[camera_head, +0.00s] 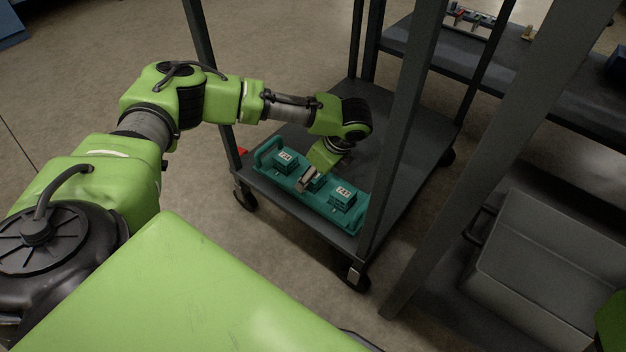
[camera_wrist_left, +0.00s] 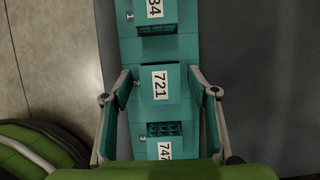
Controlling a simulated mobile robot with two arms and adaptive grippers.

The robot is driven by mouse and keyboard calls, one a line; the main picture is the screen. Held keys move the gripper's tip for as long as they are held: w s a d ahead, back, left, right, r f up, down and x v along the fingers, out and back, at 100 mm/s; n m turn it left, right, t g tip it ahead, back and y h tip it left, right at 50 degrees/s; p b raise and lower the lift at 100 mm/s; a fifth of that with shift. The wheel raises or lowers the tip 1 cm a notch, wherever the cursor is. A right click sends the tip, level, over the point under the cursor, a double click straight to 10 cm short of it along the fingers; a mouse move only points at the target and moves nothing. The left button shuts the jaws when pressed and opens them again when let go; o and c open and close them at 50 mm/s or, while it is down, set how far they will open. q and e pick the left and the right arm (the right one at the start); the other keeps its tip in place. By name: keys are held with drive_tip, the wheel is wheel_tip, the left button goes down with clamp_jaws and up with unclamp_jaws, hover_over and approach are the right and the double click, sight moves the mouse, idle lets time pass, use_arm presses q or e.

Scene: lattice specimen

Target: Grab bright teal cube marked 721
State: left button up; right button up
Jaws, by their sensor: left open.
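The bright teal cube marked 721 (camera_wrist_left: 160,86) sits in the middle place of a teal tray (camera_wrist_left: 187,47). In the left wrist view my left gripper (camera_wrist_left: 161,95) is open, with one finger on each side of this cube and a gap showing. In the head view my left gripper (camera_head: 306,183) reaches down over the tray (camera_head: 265,171) and mostly hides the middle cube. A teal lattice cube ending in 34 (camera_wrist_left: 155,12) stands on one side, and one starting with 74 (camera_wrist_left: 165,147) on the other. My right gripper is not in view.
The tray lies along the near edge of a dark cart shelf (camera_head: 392,140) with upright posts. A post (camera_head: 403,125) stands close to the tray's right end. A second rack (camera_head: 480,62) and a grey bin (camera_head: 545,265) are at the right.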

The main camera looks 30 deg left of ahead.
use_arm(q)
drive_tip(key=c, duration=1.2)
drive_tip(key=shift+r, duration=0.1)
